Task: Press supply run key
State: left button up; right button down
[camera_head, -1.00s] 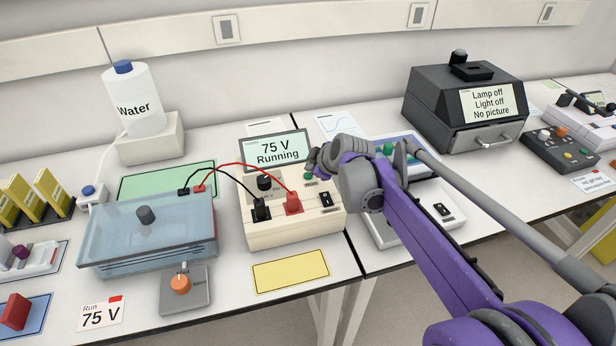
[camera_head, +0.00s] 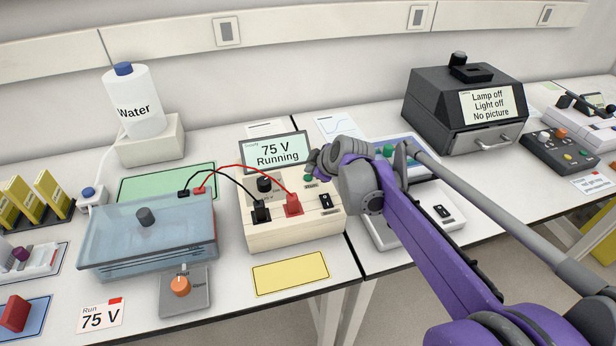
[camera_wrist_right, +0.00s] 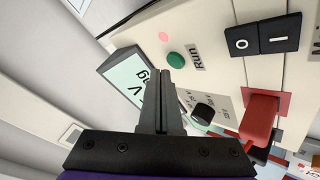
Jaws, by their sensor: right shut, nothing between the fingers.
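The cream power supply (camera_head: 290,230) stands on the bench with a tilted display (camera_head: 277,150) reading "75 V Running". Its green run key (camera_wrist_right: 176,60) sits beside the word "RUN" in the wrist view; in the head view the key (camera_head: 309,178) shows just below my right gripper. My right gripper (camera_wrist_right: 160,74) is shut and empty. In the wrist view its fingertips show just beside the key, with a small gap in the picture; I cannot tell their height above the panel. My left gripper is not in view.
Black and red leads run from the supply to the blue-lidded gel tank (camera_head: 150,235) on the left. A red plug (camera_wrist_right: 262,115) and a black rocker switch (camera_wrist_right: 262,37) are near the fingers. A second light-coloured device (camera_head: 425,225) stands right of the supply, partly behind my arm.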

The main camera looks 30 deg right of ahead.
aim_at(311, 179)
jog(key=shift+f, duration=0.1)
dwell(0.7)
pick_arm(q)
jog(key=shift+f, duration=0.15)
pick_arm(e)
jog(key=shift+f, duration=0.35)
pick_arm(q)
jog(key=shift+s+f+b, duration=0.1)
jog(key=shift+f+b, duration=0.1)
jog(key=shift+b, duration=0.1)
pick_arm(e)
jog(key=shift+f, duration=0.4)
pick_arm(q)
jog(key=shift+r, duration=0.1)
pick_arm(e)
jog(key=shift+r, duration=0.1)
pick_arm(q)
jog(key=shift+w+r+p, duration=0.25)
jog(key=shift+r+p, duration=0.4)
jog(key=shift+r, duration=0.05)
pick_arm(e)
jog(key=shift+r, duration=0.75)
